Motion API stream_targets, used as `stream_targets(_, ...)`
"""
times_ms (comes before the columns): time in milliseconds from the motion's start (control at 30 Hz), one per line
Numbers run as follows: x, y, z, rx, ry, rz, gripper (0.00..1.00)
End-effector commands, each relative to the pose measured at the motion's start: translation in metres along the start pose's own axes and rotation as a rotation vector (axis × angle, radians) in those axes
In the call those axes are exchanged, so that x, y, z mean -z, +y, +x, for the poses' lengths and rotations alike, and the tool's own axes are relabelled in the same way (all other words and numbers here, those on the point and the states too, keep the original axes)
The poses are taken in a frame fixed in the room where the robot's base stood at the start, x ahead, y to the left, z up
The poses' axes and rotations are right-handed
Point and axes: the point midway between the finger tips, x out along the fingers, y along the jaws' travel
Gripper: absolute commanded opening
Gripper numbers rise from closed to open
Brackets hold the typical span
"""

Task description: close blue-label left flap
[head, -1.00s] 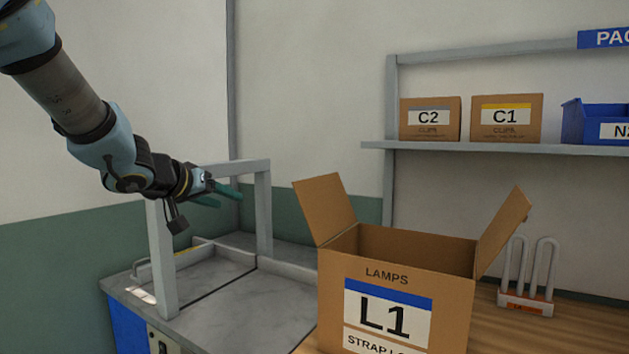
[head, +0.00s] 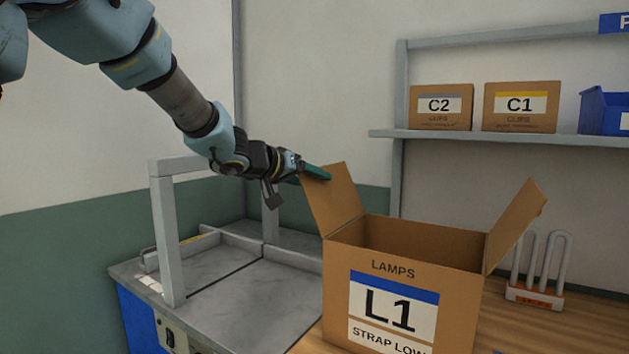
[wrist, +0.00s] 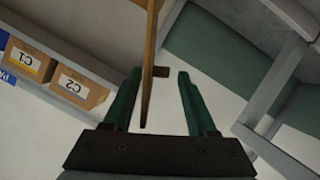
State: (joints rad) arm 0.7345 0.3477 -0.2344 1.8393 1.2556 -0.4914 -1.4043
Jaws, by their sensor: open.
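The cardboard box with the blue-striped L1 label (head: 394,304) stands on the wooden table with its left and right flaps up. Its left flap (head: 335,200) leans outward to the left. The right flap (head: 516,225) leans outward to the right. My gripper (head: 322,172) is at the top left edge of the left flap, with its green fingers open. In the wrist view the left flap (wrist: 151,60) appears edge-on between the open fingers, closer to the left finger in the picture. Whether a finger touches it I cannot tell.
A grey metal frame (head: 166,235) stands over the grey-topped machine (head: 270,305) left of the box. A white looped rack (head: 537,268) stands behind the box on the right. Boxes C2 (head: 441,107) and C1 (head: 521,107) sit on the wall shelf.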

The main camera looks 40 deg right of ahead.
Motion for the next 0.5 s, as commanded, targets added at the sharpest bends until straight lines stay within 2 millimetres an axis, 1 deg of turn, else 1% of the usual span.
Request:
stream_targets(100,0.0005,0.0,0.006,0.0,0.001,0.0,0.57)
stream_targets(367,0.0003,-0.0002,0.0071,0.001,0.001,0.0,0.57)
stream_targets(400,0.0003,-0.0002,0.007,0.001,0.001,0.0,0.55)
stream_targets(500,0.0003,-0.0002,0.007,0.001,0.001,0.0,0.44)
